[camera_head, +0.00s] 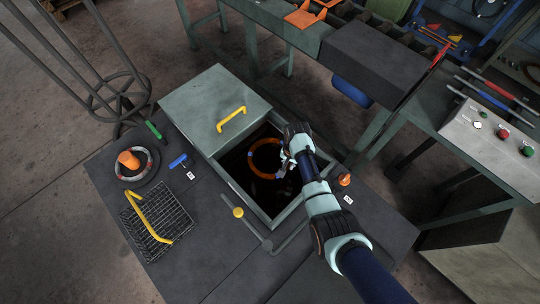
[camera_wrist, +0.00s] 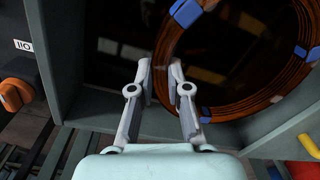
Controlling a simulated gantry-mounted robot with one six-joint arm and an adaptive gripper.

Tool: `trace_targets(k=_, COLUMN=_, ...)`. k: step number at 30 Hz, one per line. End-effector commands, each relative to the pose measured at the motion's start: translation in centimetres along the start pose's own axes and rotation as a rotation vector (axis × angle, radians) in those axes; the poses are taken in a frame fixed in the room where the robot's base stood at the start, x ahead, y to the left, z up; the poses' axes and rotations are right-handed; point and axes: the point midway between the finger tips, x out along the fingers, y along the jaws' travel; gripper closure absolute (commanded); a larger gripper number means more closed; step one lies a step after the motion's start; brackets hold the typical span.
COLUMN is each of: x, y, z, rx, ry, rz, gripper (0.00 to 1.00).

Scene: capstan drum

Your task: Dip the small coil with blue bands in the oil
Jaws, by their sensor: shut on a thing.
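A copper-orange coil with blue bands (camera_head: 252,150) is in the opening of the tank, on the left of my gripper. In the wrist view the coil (camera_wrist: 240,109) fills the right side, with its near edge at the fingertips. My gripper (camera_head: 287,161) is shut on the coil's edge; its fingers (camera_wrist: 164,76) also show in the wrist view. The dark oil (camera_head: 234,163) lies inside the tank, under the coil. I cannot tell whether the coil touches the oil. The grey-green lid (camera_head: 195,100) with a yellow handle (camera_head: 231,119) covers the tank's far-left part.
Tank walls (camera_wrist: 50,60) surround the coil closely. An orange knob (camera_head: 344,179) is at the right.

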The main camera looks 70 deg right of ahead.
Motion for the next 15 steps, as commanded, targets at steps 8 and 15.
trace_targets(k=8, x=-3.1, y=-0.2, z=-0.1, rx=0.0, ry=0.002, rz=-0.002, gripper=1.0)
trace_targets(k=15, x=-5.2, y=-0.3, z=-0.1, rx=0.0, ry=0.002, rz=-0.002, gripper=1.0)
